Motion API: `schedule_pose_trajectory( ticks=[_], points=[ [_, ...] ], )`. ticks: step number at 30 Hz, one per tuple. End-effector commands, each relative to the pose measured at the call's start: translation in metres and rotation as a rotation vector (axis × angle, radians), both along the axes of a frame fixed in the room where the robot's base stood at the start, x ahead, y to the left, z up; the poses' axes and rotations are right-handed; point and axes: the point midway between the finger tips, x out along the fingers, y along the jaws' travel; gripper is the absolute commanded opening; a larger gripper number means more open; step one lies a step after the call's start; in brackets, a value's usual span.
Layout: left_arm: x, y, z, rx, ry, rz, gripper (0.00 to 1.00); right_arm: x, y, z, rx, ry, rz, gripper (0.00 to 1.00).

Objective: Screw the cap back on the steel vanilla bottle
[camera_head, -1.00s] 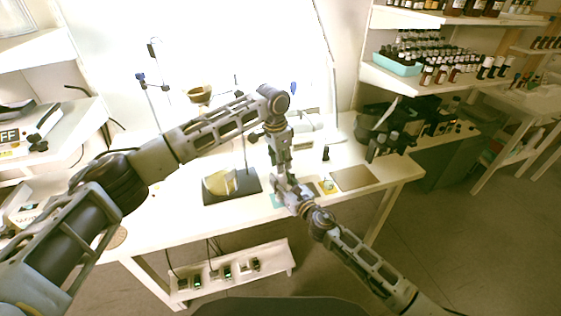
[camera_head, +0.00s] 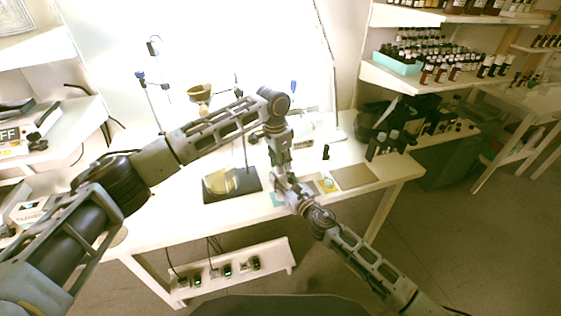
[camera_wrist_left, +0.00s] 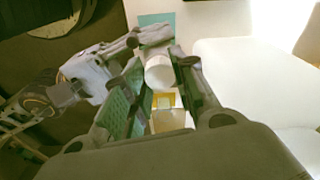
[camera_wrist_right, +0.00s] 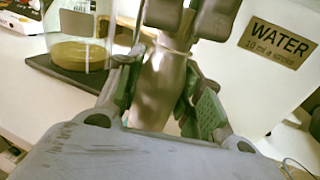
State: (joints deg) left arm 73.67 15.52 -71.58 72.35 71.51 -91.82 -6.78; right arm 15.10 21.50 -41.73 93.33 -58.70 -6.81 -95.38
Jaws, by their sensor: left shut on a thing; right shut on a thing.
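My right gripper (camera_wrist_right: 165,85) is shut on the steel bottle (camera_wrist_right: 153,95), a shiny brownish-grey cylinder in the right wrist view. My left gripper (camera_head: 281,172) comes down from above, and its dark fingers meet the bottle's upper end at the top of the right wrist view (camera_wrist_right: 190,15). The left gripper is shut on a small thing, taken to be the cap. A pale round piece (camera_wrist_left: 159,72) shows between its fingers in the left wrist view. The fingers hide how cap and bottle neck meet. In the head view both grippers (camera_head: 288,185) nearly touch above the table's front part.
A glass beaker with yellowish liquid (camera_head: 220,181) stands on a dark plate to the left. A white container labelled WATER (camera_wrist_right: 265,65) is close on the right. A brown mat (camera_head: 354,177) lies right of the grippers.

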Motion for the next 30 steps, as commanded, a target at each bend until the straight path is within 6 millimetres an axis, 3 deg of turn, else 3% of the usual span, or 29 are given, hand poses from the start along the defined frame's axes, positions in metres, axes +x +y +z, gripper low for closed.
schedule_pose_trajectory(
  ticks=[11,30],
  points=[
    [0.0001,-0.0002,-0.0016,0.000,0.000,-0.031,0.19,0.0001,-0.0001,-0.0002,0.000,0.000,0.000,0.00],
    [0.0015,0.0000,-0.0014,0.000,-0.001,-0.477,0.19,-0.0001,-0.0003,-0.0006,-0.001,0.001,0.000,0.00]
  ],
)
